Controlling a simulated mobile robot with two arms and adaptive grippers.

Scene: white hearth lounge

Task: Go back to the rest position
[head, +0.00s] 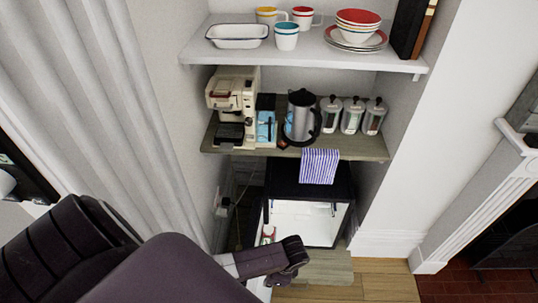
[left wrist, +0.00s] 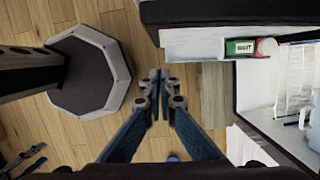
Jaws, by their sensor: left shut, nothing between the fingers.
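My left gripper (head: 287,277) hangs low in the head view, beside the open mini fridge (head: 311,222) under the shelves. In the left wrist view the left gripper's fingers (left wrist: 164,76) are together with nothing between them, above the wooden floor. The fridge door (left wrist: 215,12) stands open at the top of that view, apart from the fingers. A dark jointed part at its lower left edge may be my right gripper (left wrist: 25,160); its jaws are unclear.
A green and red packet (left wrist: 250,48) sits in the door shelf. A striped cloth (head: 319,165) hangs over the fridge. A kettle (head: 300,118) and coffee machine (head: 232,105) stand on the middle shelf, dishes above. A curtain (head: 115,110) is at left. Bare floor (head: 388,283) shows at right.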

